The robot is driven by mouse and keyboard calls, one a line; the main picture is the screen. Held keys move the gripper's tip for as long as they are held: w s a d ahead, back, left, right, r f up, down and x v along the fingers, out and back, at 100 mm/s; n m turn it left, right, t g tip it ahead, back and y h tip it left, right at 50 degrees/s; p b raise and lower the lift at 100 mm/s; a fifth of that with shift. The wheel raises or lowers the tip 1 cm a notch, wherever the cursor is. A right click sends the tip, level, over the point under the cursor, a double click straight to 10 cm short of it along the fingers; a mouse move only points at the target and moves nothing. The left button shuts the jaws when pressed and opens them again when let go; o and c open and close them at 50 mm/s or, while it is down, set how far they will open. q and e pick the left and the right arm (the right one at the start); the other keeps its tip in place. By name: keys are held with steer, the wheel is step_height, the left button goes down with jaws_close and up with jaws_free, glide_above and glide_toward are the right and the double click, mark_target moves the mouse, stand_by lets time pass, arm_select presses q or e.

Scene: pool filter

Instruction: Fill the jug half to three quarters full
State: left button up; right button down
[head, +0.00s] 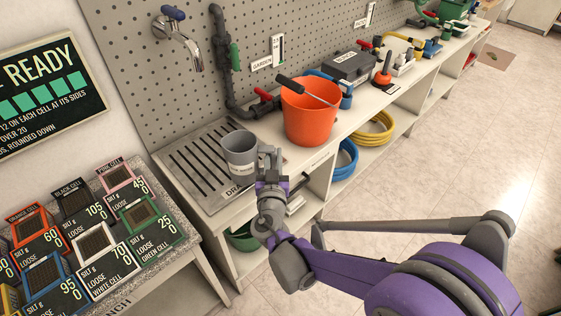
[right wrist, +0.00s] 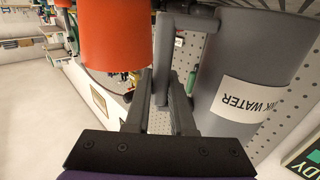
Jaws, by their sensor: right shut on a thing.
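The grey jug (head: 240,153) is upright at the right part of the slotted drain tray (head: 193,192); I cannot tell whether it touches the tray. Its inside looks grey, and I cannot make out a water level. My right gripper (head: 268,160) is shut on the jug's handle, on the jug's right side. In the right wrist view the jug (right wrist: 245,70) shows large with an upside-down label ending in "WATER", and the handle (right wrist: 183,22) runs between the fingers. The tap (head: 182,35) with a blue handle is on the pegboard, up and left of the jug; no stream shows. My left gripper is not in view.
An orange bucket (head: 309,115) with a tool across it stands close to the right of the jug. A grey pipe (head: 229,70) with green and red handles runs behind. Labelled filter cells sit on the left bench (head: 135,268). Hoses lie on the shelf below.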

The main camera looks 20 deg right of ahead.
mark_target(253, 171)
steer(key=w, duration=0.2)
steer(key=w+a+b, duration=0.1)
steer(key=shift+w+a+f, duration=0.1)
steer(key=shift+w+f, duration=0.05)
steer(key=shift+f, duration=0.2)
steer(key=shift+w+a+f, duration=0.15)
steer(key=shift+w+a, duration=0.1)
steer(key=shift+w, duration=0.5)
steer(key=shift+w+a+f, duration=0.15)
steer(key=shift+w+a, duration=0.15)
steer(key=shift+w, duration=0.45)
steer(key=shift+w+a+f, duration=0.15)
steer(key=shift+w+a, duration=0.1)
steer(key=shift+w, duration=0.5)
steer(key=shift+f, duration=0.4)
steer(key=shift+s+f+b, duration=0.2)
steer(key=shift+f+b, duration=0.15)
steer(key=shift+b, duration=0.1)
steer(key=c, duration=0.7)
jaws_free()
steer(key=shift+a, duration=0.1)
steer(key=p+v, duration=0.1)
steer(key=v, duration=0.9)
steer(key=shift+s+r, duration=0.2)
steer(key=shift+s, duration=0.25)
